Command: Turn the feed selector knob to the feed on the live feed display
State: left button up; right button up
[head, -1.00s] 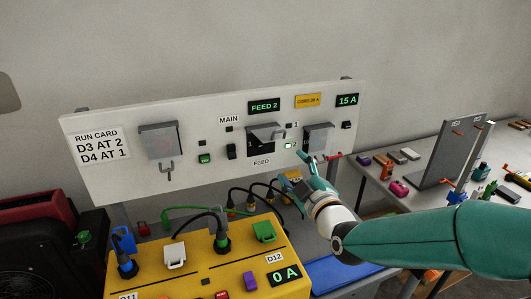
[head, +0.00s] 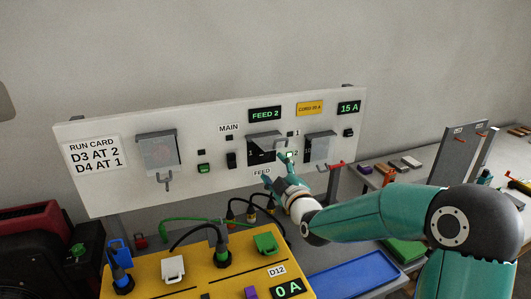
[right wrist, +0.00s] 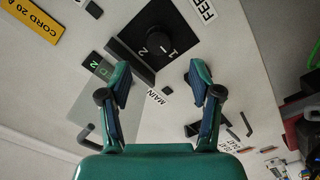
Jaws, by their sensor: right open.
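The live feed display (head: 265,114) on the white panel reads FEED 2. The feed selector sits below it on a black plate, partly behind my gripper in the head view. My right gripper (head: 276,168) is open and empty in front of the panel, just below and right of the selector. In the right wrist view the open fingers (right wrist: 160,80) are apart from the knob. My left gripper is not in view.
A hinged grey cover (head: 268,138) stands out above the selector. A green lamp (right wrist: 103,69) beside mark 2 is lit. Another grey cover (head: 322,146) is to the right. The yellow box (head: 190,282) with plugs and cables stands below the panel.

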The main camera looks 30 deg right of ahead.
aim_at(264, 155)
jog(key=p+x, duration=0.2)
jog(key=x, duration=0.5)
jog(key=c, duration=1.1)
jog(key=shift+c, duration=0.2)
